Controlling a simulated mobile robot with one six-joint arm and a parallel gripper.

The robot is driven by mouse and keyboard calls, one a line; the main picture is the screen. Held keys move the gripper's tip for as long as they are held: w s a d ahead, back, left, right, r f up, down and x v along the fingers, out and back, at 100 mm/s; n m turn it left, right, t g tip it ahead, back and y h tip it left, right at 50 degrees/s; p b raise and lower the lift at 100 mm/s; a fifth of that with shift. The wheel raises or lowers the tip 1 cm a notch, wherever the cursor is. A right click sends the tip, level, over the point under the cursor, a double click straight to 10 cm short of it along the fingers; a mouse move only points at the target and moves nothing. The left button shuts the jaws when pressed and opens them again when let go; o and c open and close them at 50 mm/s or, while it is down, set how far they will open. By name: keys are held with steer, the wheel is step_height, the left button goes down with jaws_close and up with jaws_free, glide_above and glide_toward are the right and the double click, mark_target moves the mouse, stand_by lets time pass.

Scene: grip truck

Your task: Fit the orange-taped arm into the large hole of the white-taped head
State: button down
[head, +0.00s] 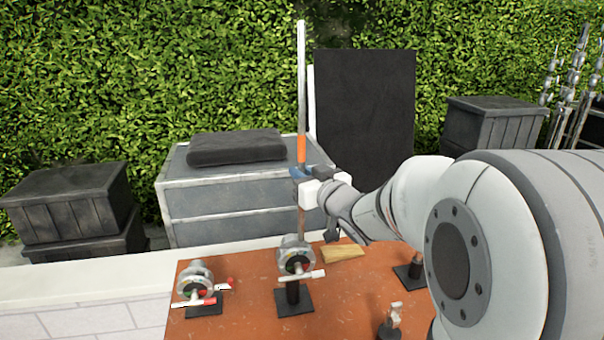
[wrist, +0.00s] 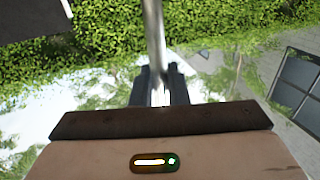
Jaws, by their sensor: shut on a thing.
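The orange-taped arm (head: 302,95) is a long, thin silver rod standing nearly upright in the head view, with an orange band partway down. My gripper (head: 305,172) is shut on it just below the band. The wrist view shows the rod (wrist: 153,35) between the dark fingers (wrist: 160,88). The rod's lower part runs down to the middle grip head (head: 295,257), a round metal piece on a black stand, with a pale handle across its front. This looks like the white-taped head. Whether the rod's lower end is in its hole or behind it, I cannot tell.
Another grip head (head: 195,281) with red marks stands at the left of the orange-brown table (head: 245,313). A wooden wedge (head: 343,252) lies right of the middle head. Small black-based pieces (head: 390,322) stand farther right. Grey cases (head: 235,195) and a hedge are behind.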

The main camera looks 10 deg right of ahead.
steer(key=shift+f, duration=0.25)
steer(key=shift+s+f+b, duration=0.2)
steer(key=shift+f+b, duration=1.15)
steer(key=shift+b, duration=0.15)
steer(key=shift+f, duration=0.25)
steer(key=shift+f+b, duration=1.85)
steer(key=shift+b, duration=0.05)
steer(key=shift+f+b, duration=0.25)
steer(key=shift+b, duration=0.05)
steer(key=c, duration=1.3)
jaws_free()
steer(key=v, duration=0.8)
steer(key=shift+b, duration=0.4)
